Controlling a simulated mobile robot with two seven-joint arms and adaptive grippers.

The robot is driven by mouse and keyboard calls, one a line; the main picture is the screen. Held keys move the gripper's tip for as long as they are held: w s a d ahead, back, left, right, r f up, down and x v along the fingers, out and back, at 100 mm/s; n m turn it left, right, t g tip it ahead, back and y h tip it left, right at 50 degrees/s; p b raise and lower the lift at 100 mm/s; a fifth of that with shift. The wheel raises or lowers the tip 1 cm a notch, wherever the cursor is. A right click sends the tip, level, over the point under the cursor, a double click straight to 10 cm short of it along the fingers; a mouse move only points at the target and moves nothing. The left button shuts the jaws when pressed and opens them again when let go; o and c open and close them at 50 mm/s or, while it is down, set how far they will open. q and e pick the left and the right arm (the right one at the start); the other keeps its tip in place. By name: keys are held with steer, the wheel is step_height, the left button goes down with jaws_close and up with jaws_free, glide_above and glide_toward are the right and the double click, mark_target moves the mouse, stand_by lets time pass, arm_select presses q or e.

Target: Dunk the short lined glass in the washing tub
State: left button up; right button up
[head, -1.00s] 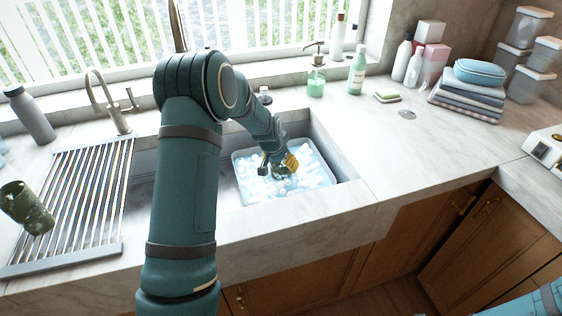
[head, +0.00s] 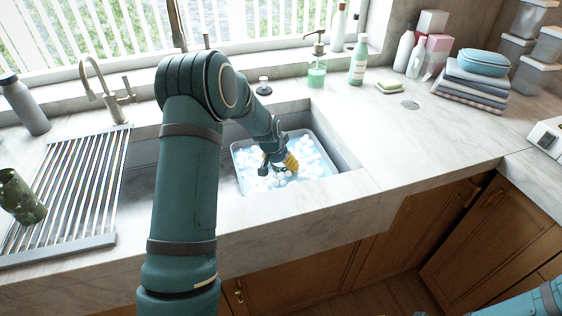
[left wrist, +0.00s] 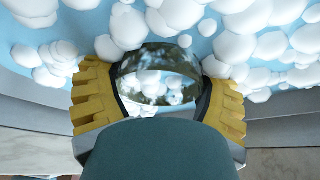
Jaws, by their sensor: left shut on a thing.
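The washing tub (head: 236,164) stands in the sink, filled with blue water and white foam. My left gripper (head: 277,167) reaches down into it, its yellow-padded fingers at the foam. In the left wrist view the gripper (left wrist: 160,98) is shut on the short glass (left wrist: 158,62), a round, shiny, see-through piece with dark greenish reflections. Foam and water surround its far side. Its lines cannot be made out, and in the head view the fingers and foam hide it. My right gripper is out of view.
A dark green patterned cup (head: 20,197) stands on the drying rack (head: 72,195) at left. The tap (head: 100,90), soap dispenser (head: 317,68) and green bottle (head: 358,62) stand behind the sink. Folded towels (head: 470,85) lie at right; the counter before them is clear.

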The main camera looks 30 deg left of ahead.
arm_select(q)
steer(key=shift+a, duration=0.1)
stand_by(0.3)
steer(key=shift+a, duration=0.55)
steer(key=shift+d, duration=0.2)
steer(key=shift+d, duration=1.05)
steer(key=shift+a, duration=0.15)
steer(key=shift+a, duration=1.05)
steer(key=shift+d, duration=1.2)
